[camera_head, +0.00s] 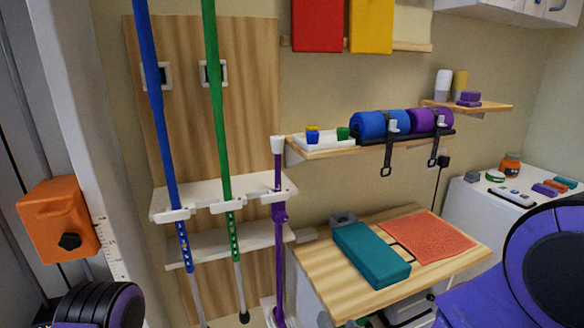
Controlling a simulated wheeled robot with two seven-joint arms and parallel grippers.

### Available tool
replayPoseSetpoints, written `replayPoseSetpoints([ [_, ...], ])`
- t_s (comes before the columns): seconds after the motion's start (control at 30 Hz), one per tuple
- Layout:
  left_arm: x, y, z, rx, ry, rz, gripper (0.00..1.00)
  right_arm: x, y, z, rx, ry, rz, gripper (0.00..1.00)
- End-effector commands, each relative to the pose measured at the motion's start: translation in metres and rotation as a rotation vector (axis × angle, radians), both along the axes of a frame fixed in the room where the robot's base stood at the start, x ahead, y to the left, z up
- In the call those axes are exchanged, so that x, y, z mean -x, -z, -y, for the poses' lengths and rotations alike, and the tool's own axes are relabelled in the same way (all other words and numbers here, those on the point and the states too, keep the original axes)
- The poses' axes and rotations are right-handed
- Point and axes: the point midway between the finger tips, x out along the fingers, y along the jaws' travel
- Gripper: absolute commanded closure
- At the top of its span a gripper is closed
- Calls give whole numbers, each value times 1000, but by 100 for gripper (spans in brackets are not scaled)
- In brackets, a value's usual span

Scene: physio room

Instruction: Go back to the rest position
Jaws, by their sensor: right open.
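My right arm (545,262), purple and black, fills the lower right corner, in front of the white cabinet. My right gripper is open; its fingertips cannot be made out clearly. Part of my left arm (98,305), a black and purple joint, shows at the bottom left edge below the orange box. My left gripper is not in view. I see nothing held by either arm.
A wooden-topped table (440,268) carries a teal block (371,254) and an orange mat (428,236). Blue (150,90), green (216,110) and purple (279,235) poles stand in a rack at left. A shelf (310,152) holds rolled mats. An orange box (55,215) is at far left.

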Motion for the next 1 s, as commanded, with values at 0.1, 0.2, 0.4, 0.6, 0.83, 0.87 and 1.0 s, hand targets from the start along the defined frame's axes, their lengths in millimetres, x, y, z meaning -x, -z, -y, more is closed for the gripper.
replayPoseSetpoints([
  [0.1, 0, 0, 0, 0, 0, 0, 37, 11, 45, 33, 18, 75, -125, 38],
  [0.2, 0, 0, 0, 0, 0, 0, 37, 30, 91, 66, 43, 152, -257, 38],
  [0.4, 0, 0, 0, 0, 0, 0, 37, 126, 202, 152, 142, 340, -617, 38],
  [0.6, 0, 0, 0, 0, 0, 0, 37, 230, 257, 204, 244, 439, -871, 38],
  [0.83, 0, 0, 0, 0, 0, 0, 37, 260, 269, 206, 259, 439, -939, 38],
  [0.87, 0, 0, 0, 0, 0, 0, 37, 259, 269, 206, 259, 439, -939, 38],
  [1.0, 0, 0, 0, 0, 0, 0, 37, 259, 269, 206, 259, 438, -938, 38],
])
